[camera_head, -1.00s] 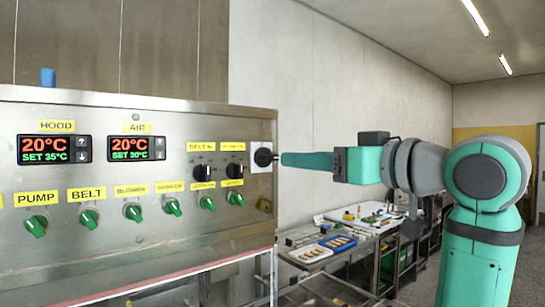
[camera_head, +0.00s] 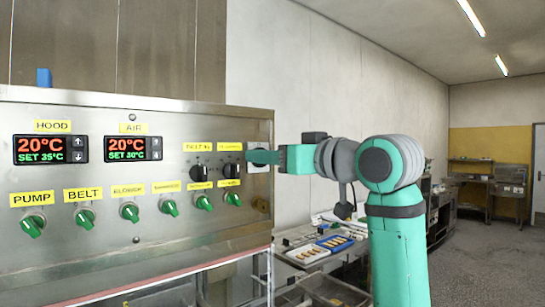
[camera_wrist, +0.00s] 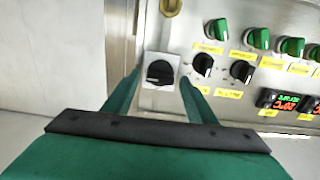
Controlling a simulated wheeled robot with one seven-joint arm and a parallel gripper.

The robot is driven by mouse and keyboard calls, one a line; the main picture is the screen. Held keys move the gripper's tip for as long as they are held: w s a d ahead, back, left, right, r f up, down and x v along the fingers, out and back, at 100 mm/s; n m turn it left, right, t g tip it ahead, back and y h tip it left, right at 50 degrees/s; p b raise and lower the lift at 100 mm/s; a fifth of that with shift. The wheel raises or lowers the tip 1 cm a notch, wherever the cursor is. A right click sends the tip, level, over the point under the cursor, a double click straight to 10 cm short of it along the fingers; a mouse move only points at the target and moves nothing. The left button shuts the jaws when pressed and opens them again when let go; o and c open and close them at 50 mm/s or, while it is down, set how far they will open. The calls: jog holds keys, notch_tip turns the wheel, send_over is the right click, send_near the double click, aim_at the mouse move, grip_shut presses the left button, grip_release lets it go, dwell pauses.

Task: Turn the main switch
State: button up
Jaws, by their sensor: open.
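The main switch (camera_wrist: 159,72) is a black rotary knob on a pale square plate at the end of the steel panel. In the wrist view its grip bar lies roughly crosswise. In the head view the plate (camera_head: 262,168) shows at the panel's right end, and my fingers hide the knob. My gripper (camera_head: 250,157) is green and open, pointing at the panel. In the wrist view its fingers (camera_wrist: 160,82) stand to the left and right of the switch, with nothing held. I cannot tell whether the fingertips reach the knob's depth.
The steel panel (camera_head: 105,245) carries green knobs (camera_head: 85,218), two black knobs (camera_head: 200,173) and two displays showing 20°C (camera_head: 51,149). The black knobs lie close to my right finger in the wrist view. A table with trays (camera_head: 308,254) stands behind. Floor at the right is open.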

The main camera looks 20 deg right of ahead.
jog(key=shift+w, duration=0.1)
jog(key=c, duration=1.1)
jog(key=shift+o, duration=0.2)
